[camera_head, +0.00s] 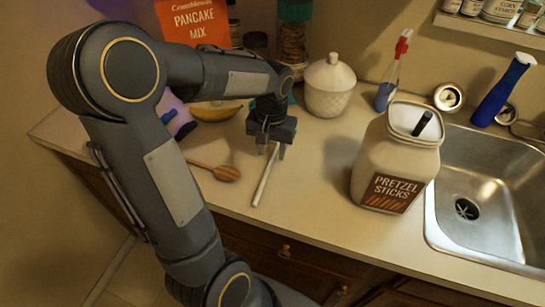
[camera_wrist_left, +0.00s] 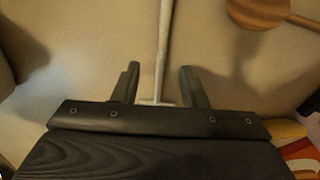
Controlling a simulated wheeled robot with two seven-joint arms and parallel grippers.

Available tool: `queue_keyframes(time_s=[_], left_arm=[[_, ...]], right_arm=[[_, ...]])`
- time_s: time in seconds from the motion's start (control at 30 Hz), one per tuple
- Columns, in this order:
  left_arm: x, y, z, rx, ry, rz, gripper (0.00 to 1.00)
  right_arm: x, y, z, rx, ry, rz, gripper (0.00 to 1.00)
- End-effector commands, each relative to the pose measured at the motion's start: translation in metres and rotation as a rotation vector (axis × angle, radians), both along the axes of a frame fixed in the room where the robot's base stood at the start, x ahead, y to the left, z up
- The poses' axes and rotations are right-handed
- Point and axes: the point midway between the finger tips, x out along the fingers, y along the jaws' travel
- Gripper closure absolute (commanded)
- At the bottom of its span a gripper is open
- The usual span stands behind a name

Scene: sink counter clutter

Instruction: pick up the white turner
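The white turner (camera_head: 265,178) lies on the counter as a thin pale strip, pointing from the gripper toward the counter's front edge. Its far part is hidden under my left gripper (camera_head: 273,150), which hangs pointing down over it. In the left wrist view, the turner (camera_wrist_left: 164,45) runs lengthwise between the two fingers of the left gripper (camera_wrist_left: 159,75). The fingers are apart, with a gap on each side of the turner. How far the fingertips are above the counter is hard to tell. My right gripper is not in view.
A wooden spoon (camera_head: 224,172) lies left of the turner and also shows in the left wrist view (camera_wrist_left: 258,12). A pretzel sticks jar (camera_head: 392,165) stands to the right, beside the sink (camera_head: 480,205). A lidded white pot (camera_head: 329,88) stands behind.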

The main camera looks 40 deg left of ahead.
Motion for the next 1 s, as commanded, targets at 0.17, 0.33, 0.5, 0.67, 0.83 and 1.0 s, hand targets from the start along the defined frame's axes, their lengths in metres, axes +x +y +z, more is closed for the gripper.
queue_keyframes(time_s=[0.17,0.33,0.5,0.67,0.83,1.0], left_arm=[[-0.001,0.001,-0.022,0.0,0.002,0.0,0.61],[-0.001,0.001,-0.025,0.0,0.0,0.0,0.61],[0.0,0.0,-0.025,0.0,0.0,0.0,0.69],[0.0,0.0,-0.025,0.0,-0.001,0.0,0.9],[0.0,0.0,-0.024,0.0,-0.001,-0.001,1.0],[0.0,0.0,-0.024,0.0,-0.001,-0.001,1.0]], right_arm=[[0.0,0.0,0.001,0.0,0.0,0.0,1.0],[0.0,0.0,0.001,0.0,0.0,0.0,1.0],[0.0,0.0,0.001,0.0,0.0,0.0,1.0],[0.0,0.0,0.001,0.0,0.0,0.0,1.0],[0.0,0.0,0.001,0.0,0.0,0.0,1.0],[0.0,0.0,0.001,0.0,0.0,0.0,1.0]])
